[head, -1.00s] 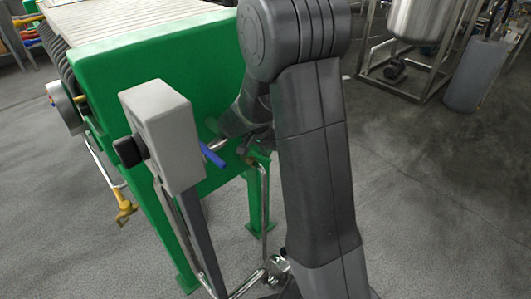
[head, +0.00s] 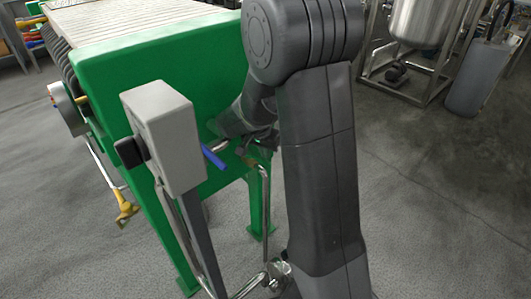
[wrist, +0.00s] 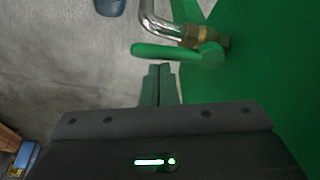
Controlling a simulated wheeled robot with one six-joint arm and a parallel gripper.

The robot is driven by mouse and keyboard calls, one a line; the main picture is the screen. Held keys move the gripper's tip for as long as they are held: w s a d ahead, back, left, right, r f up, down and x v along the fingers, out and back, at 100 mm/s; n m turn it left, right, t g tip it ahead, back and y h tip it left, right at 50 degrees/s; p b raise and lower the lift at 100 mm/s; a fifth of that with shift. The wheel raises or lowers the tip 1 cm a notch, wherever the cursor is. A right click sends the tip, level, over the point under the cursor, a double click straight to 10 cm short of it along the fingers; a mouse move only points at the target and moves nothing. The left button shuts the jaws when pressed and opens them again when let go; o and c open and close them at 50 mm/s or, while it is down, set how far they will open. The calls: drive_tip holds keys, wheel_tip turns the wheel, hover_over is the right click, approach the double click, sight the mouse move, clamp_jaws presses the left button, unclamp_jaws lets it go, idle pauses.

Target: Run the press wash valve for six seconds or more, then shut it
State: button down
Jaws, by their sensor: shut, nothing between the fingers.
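In the wrist view a valve with a green lever handle (wrist: 178,52) and a brass body (wrist: 204,35) sits beside the green press wall, on a bent bright pipe (wrist: 150,17). My gripper (wrist: 160,69) is shut and empty; its fingertips are just below the handle in the picture, and I cannot tell whether they touch it. In the head view a blue lever (head: 213,158) shows in front of the green press (head: 215,70). My arm hides most of my gripper there. I see no label naming the wash valve.
A grey box (head: 163,130) on a post stands in front of the press, left of my arm. A yellow-handled valve (head: 126,212) hangs at the left. A steel tank (head: 420,20) and a grey cylinder (head: 474,78) stand at the back right. The floor right of my arm is clear.

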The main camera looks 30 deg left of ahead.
drive_tip(key=p+v, duration=0.2)
drive_tip(key=v, duration=1)
drive_tip(key=shift+r+p, duration=0.2)
drive_tip(key=shift+p, duration=0.15)
drive_tip(key=shift+f, duration=0.1)
drive_tip(key=b+x, duration=0.3)
drive_tip(key=x, duration=1)
drive_tip(key=shift+f, duration=0.3)
drive_tip(key=shift+w, duration=0.1)
